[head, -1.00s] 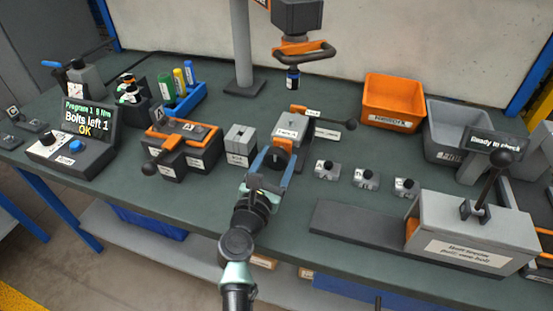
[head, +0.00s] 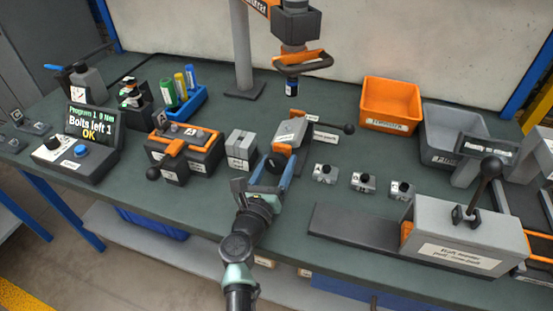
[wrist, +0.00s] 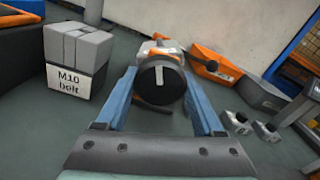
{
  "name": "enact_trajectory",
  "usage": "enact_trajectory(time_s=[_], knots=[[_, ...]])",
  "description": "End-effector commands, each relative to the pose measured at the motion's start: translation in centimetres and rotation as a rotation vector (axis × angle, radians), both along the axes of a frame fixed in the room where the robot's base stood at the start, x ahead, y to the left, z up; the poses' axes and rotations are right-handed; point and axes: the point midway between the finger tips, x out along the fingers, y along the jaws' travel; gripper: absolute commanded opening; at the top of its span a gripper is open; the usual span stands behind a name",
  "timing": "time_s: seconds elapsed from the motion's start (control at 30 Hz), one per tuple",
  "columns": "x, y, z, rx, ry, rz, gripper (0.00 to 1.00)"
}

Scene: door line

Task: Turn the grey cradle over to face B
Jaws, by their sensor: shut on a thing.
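The grey cradle (head: 291,131) sits in an orange-and-dark stand near the middle of the bench. It is tilted, and its label is too blurred to read. A round black knob (wrist: 160,84) with an orange mark on its rim is at the cradle's near end. My gripper (head: 276,163) is shut on this knob, with a blue finger on each side. In the wrist view, my gripper (wrist: 160,80) has the knob between its fingertips, and the knob hides most of the cradle behind it.
A grey M10 bolt block (head: 240,147) stands close on the left. Several small grey blocks (head: 325,173) are on the right. A black-knobbed lever (head: 348,128) reaches right behind the cradle. A tool with an orange handle (head: 303,62) hangs above and behind.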

Motion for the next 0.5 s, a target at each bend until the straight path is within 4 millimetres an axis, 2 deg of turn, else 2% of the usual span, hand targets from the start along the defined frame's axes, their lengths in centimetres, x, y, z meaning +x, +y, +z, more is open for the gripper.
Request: enact_trajectory(time_s=[0.5], knots=[[-0.07, -0.18, 0.29, -0.468, 0.154, 0.0, 0.14]])
